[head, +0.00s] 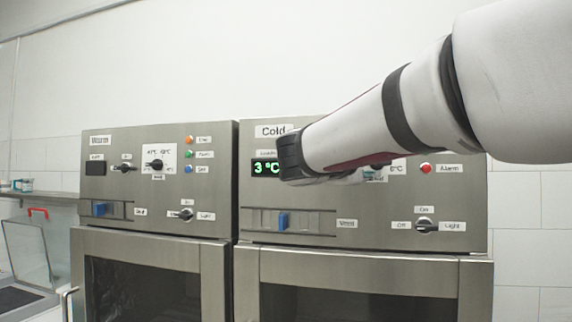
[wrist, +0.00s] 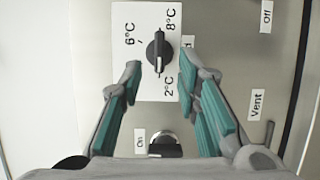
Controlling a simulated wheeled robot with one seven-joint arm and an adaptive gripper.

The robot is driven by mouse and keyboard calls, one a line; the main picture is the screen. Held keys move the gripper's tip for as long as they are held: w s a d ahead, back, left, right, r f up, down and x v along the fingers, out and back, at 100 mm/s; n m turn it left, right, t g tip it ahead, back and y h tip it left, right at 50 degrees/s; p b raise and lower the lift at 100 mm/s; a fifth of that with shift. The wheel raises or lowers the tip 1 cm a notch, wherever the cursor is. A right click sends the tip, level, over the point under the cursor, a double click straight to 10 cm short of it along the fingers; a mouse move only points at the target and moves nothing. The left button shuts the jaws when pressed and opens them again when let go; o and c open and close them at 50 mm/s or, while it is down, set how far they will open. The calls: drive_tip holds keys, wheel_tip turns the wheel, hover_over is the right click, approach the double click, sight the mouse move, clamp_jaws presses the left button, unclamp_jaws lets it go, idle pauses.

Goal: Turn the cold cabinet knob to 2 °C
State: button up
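The cold cabinet (head: 262,216) stands at the right in the head view, and its green display (head: 266,168) reads 3 °C. Its black knob (wrist: 158,52) shows in the wrist view on a white plate (wrist: 146,84) marked 6 °C, 8 °C and 2 °C. The knob's long grip runs roughly up and down in that picture. My gripper (wrist: 160,65) is open, with one green-padded finger on each side of the knob and clear gaps to it. In the head view my arm hides the knob and most of the gripper.
The Warm cabinet (head: 110,212) stands close at the left. The cold panel also has a blue slider (head: 283,221), a red alarm light (head: 426,169) and a light switch (head: 425,226). In the wrist view another switch (wrist: 165,144) lies between the finger bases.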

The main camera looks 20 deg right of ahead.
drive_tip(key=v, duration=0.7)
drive_tip(key=shift+s+a, duration=0.15)
drive_tip(key=shift+a, duration=0.15)
drive_tip(key=shift+f, duration=0.1)
